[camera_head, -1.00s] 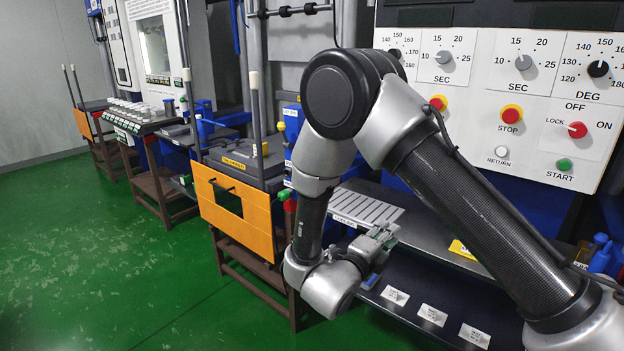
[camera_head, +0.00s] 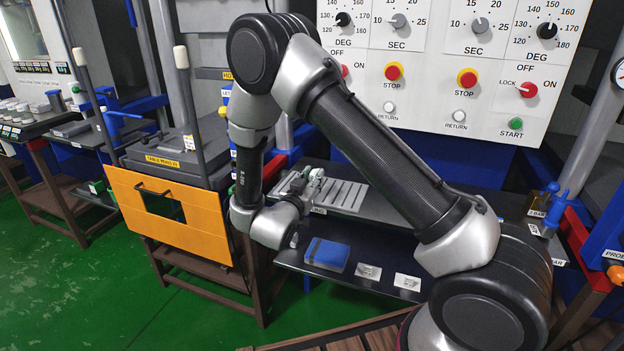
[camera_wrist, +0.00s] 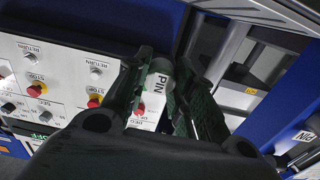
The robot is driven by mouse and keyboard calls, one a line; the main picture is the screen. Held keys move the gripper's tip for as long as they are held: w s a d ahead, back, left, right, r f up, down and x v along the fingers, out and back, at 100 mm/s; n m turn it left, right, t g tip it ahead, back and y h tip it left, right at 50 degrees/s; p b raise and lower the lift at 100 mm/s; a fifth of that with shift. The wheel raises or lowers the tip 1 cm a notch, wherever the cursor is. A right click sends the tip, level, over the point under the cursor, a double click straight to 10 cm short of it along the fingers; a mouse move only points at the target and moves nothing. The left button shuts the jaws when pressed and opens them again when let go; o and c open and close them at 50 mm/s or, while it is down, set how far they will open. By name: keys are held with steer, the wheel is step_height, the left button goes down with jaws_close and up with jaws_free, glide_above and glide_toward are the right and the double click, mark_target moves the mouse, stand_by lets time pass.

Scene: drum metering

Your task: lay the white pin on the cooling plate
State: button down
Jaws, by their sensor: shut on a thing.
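In the head view only a small pale end of the pin (camera_head: 316,174) shows at the gripper. The cooling plate (camera_head: 346,197) is a light grey ribbed plate on the dark shelf below the control panel. My gripper is at the plate's left end in the head view. I cannot tell the height of the pin over the plate, and my gripper hides part of the plate's left side.
A control panel (camera_head: 430,110) with knobs and buttons stands behind the shelf. A blue block (camera_head: 326,254) and white cards (camera_head: 368,272) lie on the lower shelf. An orange-fronted press (camera_head: 170,215) stands to the left. The upper shelf right of the plate looks clear.

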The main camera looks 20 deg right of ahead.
steer(key=shift+w+d+f, duration=0.1)
steer(key=shift+w+f, duration=0.05)
steer(key=shift+f, duration=2.75)
steer(key=shift+f, duration=0.1)
